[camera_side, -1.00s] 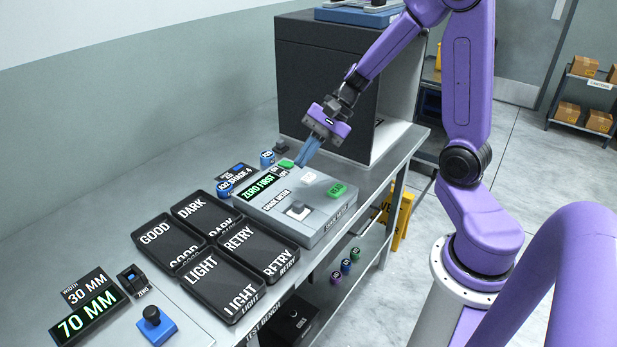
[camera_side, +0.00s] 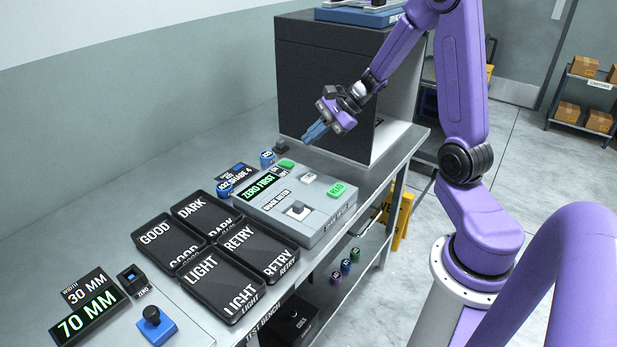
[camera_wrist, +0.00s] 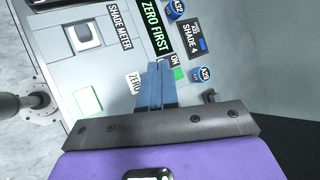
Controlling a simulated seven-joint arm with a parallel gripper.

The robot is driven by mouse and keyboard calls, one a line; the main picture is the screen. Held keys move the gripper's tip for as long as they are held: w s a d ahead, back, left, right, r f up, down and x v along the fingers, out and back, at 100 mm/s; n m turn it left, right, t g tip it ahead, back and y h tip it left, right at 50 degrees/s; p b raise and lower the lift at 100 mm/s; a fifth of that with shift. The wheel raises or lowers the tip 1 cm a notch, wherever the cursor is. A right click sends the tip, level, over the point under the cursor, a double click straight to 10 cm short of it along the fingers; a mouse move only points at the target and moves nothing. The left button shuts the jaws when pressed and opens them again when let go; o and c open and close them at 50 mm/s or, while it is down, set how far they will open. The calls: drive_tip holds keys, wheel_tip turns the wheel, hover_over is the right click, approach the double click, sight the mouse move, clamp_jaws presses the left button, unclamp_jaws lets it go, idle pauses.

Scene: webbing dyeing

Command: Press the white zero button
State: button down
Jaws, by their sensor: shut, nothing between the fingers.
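The white zero button (camera_side: 308,177) is on top of the grey shade meter (camera_side: 318,220), between the display and the green READ button. In the wrist view the white zero button (camera_wrist: 135,82) lies just left of my fingertips. The meter's display (camera_side: 259,186) reads ZERO FIRST. My gripper (camera_side: 308,137) is shut and empty, with its blue fingers tilted down to the left above the back of the meter, clear of the button. The fingers (camera_wrist: 157,68) also show in the wrist view.
The green READ button (camera_side: 337,190) and a small green ON button (camera_side: 286,163) flank the zero button. A sample well (camera_side: 298,209) is at the meter's front. Labelled black trays (camera_side: 224,285) stand left. A tall dark cabinet (camera_side: 325,90) stands behind. Blue-labelled spools (camera_side: 267,158) sit beside the meter.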

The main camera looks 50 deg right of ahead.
sight(312, 177)
drive_tip(key=shift+f, duration=4.25)
drive_tip(key=shift+f, duration=0.15)
drive_tip(key=shift+f, duration=0.25)
drive_tip(key=shift+f, duration=0.45)
drive_tip(key=shift+r, duration=0.9)
drive_tip(key=shift+r, duration=2.5)
